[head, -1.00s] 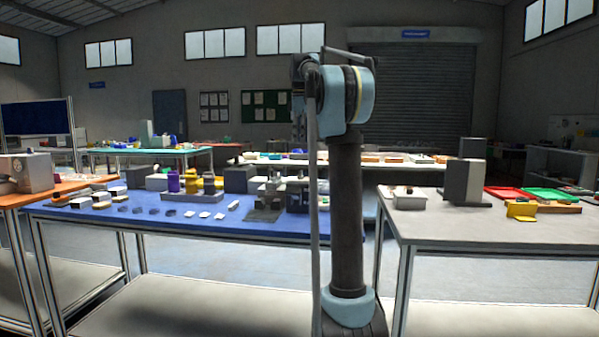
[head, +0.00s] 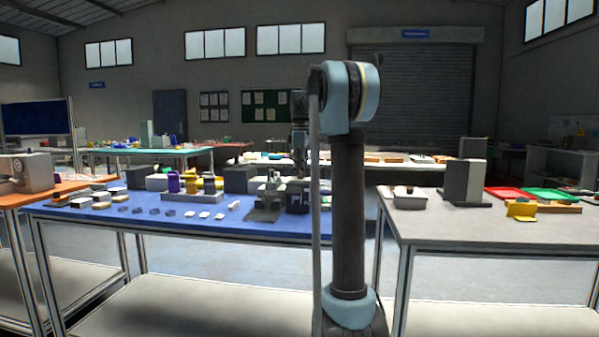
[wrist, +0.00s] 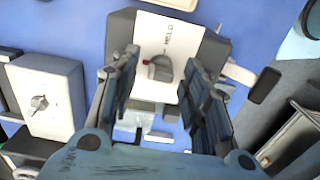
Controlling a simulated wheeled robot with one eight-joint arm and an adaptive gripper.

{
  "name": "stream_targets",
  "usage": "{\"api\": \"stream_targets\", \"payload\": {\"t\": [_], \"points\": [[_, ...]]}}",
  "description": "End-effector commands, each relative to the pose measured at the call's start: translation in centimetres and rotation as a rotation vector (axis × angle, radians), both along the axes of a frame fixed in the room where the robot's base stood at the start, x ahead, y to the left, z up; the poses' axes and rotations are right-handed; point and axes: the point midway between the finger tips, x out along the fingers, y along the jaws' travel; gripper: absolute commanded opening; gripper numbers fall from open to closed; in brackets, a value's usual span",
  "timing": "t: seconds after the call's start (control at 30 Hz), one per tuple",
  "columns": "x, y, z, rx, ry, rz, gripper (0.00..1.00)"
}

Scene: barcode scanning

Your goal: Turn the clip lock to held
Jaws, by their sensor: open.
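The clip lock appears to be the grey knob (wrist: 159,68) on a white panel (wrist: 178,32) of a dark grey block in the wrist view. Small rotated lettering that seems to read HELD stands beside the knob, and a small red mark shows near it. My gripper (wrist: 160,74) is open, one finger on each side of the knob in the picture. I cannot tell whether either finger touches it.
A grey table (head: 440,231) stands at right.

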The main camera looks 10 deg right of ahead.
Motion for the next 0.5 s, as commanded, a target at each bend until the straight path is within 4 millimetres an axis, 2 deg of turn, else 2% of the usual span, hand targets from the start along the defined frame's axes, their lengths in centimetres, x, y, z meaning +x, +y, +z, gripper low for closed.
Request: {"api": "stream_targets", "payload": {"t": [0.2,0.4,0.5], "points": [[0.00,0.00,-0.01,0.000,0.000,0.000,0.42],[0.02,-0.01,0.00,0.000,0.000,0.000,0.00],[0.04,-0.01,0.00,0.000,-0.001,0.000,0.00]]}}
